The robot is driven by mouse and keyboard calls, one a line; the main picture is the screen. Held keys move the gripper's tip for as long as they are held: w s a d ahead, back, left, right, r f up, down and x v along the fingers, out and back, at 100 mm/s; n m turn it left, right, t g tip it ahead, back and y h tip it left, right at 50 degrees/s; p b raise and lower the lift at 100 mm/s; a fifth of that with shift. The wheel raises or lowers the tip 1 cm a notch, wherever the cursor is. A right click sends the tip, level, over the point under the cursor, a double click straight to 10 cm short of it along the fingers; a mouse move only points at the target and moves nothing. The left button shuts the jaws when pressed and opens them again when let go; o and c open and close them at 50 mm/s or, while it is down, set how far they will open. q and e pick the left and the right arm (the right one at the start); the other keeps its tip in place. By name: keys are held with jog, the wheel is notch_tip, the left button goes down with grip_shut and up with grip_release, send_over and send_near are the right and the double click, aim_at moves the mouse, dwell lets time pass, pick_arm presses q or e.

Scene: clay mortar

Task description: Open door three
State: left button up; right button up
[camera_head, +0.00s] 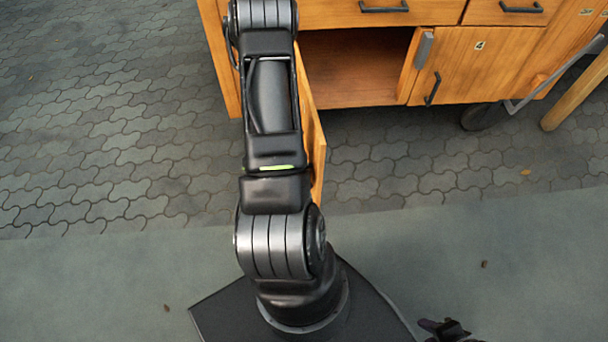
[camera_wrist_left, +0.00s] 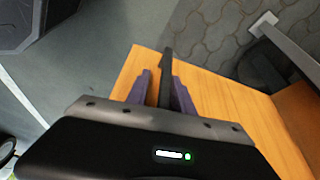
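In the head view a wooden door (camera_head: 317,150) stands swung out from the cabinet, roughly at a right angle, partly hidden behind my left arm; no number on it shows. The compartment (camera_head: 355,65) beside it is open and looks empty. In the left wrist view the door panel (camera_wrist_left: 225,100) fills the middle, with a dark bar handle (camera_wrist_left: 167,70) on it. My left gripper (camera_wrist_left: 161,85) has its purple fingers on either side of this handle, with a gap on the left side, so it looks open. My right gripper (camera_head: 447,330) barely shows at the bottom edge.
The closed door four (camera_head: 475,65) with a dark handle is right of the open compartment. Drawers (camera_head: 380,12) lie above. A wheel (camera_head: 482,115) and a metal bar (camera_head: 560,75) are at the right. The paved floor (camera_head: 110,130) left of the cabinet is clear.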

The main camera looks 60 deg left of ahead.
pick_arm(q)
jog(key=shift+o, duration=0.4)
jog(key=shift+a, duration=0.1)
jog(key=shift+r, duration=0.15)
jog(key=p+v, duration=0.4)
jog(key=v, duration=0.3)
jog(key=shift+r, duration=0.25)
jog(key=shift+s, duration=0.25)
